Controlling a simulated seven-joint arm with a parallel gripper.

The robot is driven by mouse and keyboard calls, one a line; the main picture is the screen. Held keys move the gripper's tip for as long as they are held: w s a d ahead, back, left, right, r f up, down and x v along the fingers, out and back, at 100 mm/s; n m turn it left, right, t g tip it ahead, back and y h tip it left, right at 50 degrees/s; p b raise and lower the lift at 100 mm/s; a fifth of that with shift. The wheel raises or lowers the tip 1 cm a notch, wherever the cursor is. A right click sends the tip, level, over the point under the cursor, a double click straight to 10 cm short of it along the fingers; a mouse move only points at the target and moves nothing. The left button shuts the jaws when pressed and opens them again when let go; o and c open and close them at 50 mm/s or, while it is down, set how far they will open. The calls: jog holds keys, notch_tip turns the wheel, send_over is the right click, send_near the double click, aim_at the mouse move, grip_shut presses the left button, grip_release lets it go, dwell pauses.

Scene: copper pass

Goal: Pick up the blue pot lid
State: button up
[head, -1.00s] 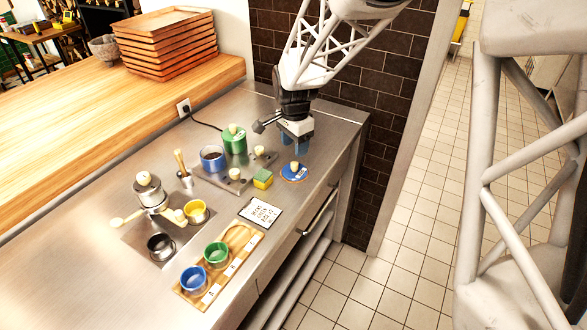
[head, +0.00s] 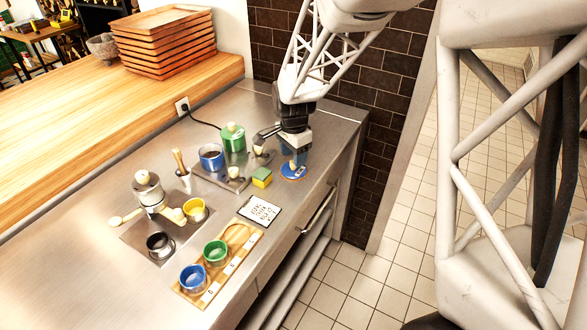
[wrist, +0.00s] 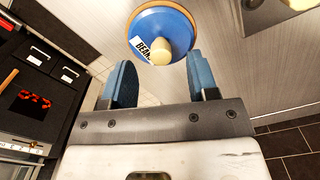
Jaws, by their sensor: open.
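The blue pot lid (head: 294,171) lies on the steel counter near its front edge, with a cream knob on top and a white label. In the wrist view the lid (wrist: 163,22) is at the top centre, its knob just beyond the gap between the blue fingertips. My gripper (head: 294,155) hangs just above and behind the lid in the head view. In the wrist view my gripper (wrist: 155,78) is open and empty, its two blue fingers apart, with the lid ahead of them. I cannot tell the exact height between fingertips and knob.
A yellow-green sponge (head: 261,177) sits left of the lid. Behind it are a blue pot (head: 212,157) and a green lidded pot (head: 233,138) on a steel plate. Counter right of the lid is clear.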

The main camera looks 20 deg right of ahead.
aim_at(289, 171)
jog(key=shift+f, duration=1.6)
jog(key=shift+c, duration=0.2)
grip_shut()
